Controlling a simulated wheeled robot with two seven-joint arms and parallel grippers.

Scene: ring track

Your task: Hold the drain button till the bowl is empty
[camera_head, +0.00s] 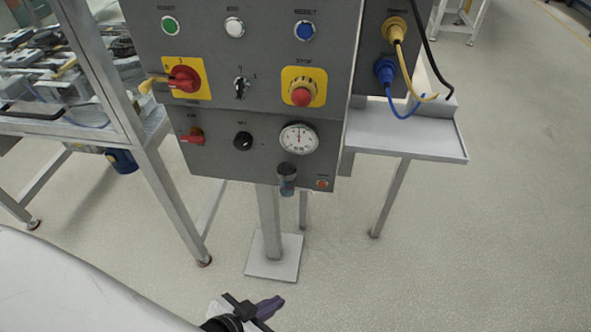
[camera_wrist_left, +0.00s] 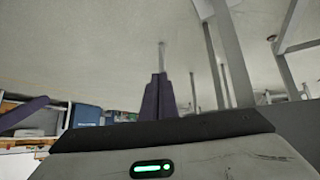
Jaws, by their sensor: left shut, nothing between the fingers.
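The bowl (camera_head: 287,182) is a small dark, bluish cylinder hanging at the lower edge of the grey control panel (camera_head: 220,150), below the round white gauge (camera_head: 299,138). The drain button is too small to make out at the bowl's underside, and I cannot tell how much liquid is in the bowl. My left gripper (camera_head: 272,306) is at the bottom of the head view, well below the panel and apart from the bowl. Its dark purple fingers are together and empty; they also show in the left wrist view (camera_wrist_left: 158,97). My right gripper is not in view.
The panel stands on a post with a square foot plate (camera_head: 273,258). A grey shelf (camera_head: 410,137) with its leg is at the right, near blue and yellow cables. A metal-framed bench (camera_head: 60,128) is at the left. The floor at the right is clear.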

